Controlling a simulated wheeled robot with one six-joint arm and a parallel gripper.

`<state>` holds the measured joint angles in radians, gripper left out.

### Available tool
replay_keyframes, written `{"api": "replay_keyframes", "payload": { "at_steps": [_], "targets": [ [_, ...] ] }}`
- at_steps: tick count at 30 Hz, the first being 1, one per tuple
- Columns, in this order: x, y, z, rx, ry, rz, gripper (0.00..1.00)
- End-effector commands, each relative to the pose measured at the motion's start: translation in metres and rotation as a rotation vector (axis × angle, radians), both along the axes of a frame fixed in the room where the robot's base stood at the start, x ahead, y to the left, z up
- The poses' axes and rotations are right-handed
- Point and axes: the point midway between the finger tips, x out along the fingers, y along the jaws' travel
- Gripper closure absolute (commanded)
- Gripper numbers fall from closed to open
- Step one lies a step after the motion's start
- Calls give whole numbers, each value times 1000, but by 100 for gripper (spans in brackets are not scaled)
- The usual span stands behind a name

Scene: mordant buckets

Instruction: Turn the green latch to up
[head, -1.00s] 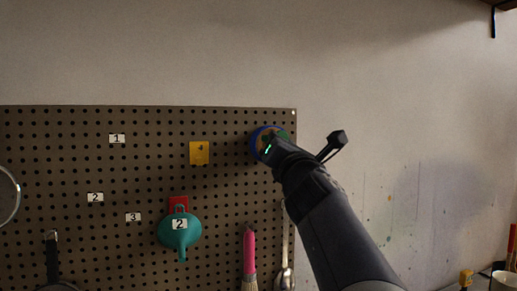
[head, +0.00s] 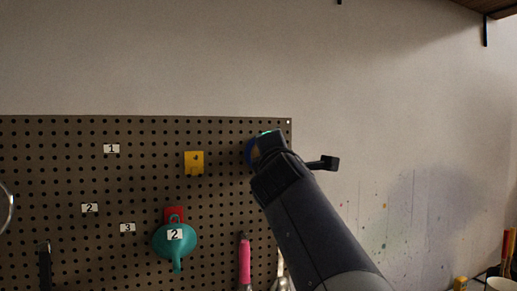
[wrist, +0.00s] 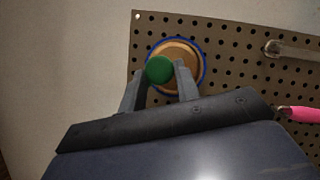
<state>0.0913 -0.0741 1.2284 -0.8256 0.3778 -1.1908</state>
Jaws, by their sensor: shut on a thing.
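The green latch (wrist: 160,68) shows in the wrist view as a rounded green knob end between my two fingers. It stands in front of a tan disc (wrist: 187,53) with a blue rim, mounted near a corner of the pegboard. My gripper (wrist: 161,76) is shut on the latch, one finger on each side. The latch's full length and pointing direction are hidden there.
The pegboard (head: 70,180) carries a yellow tag (head: 194,162), a teal funnel (head: 174,243) on a red hook plate (head: 174,214), and a pink-handled brush (head: 245,262) below my arm. Numbered labels dot the board.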

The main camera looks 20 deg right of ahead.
Motion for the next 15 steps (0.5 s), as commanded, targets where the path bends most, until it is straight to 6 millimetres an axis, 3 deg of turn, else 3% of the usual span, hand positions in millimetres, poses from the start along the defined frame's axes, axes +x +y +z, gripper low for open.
{"api": "replay_keyframes", "payload": {
  "at_steps": [15],
  "targets": [
    [0, 1, 10, 490, -2, -1, 92]
  ]
}}
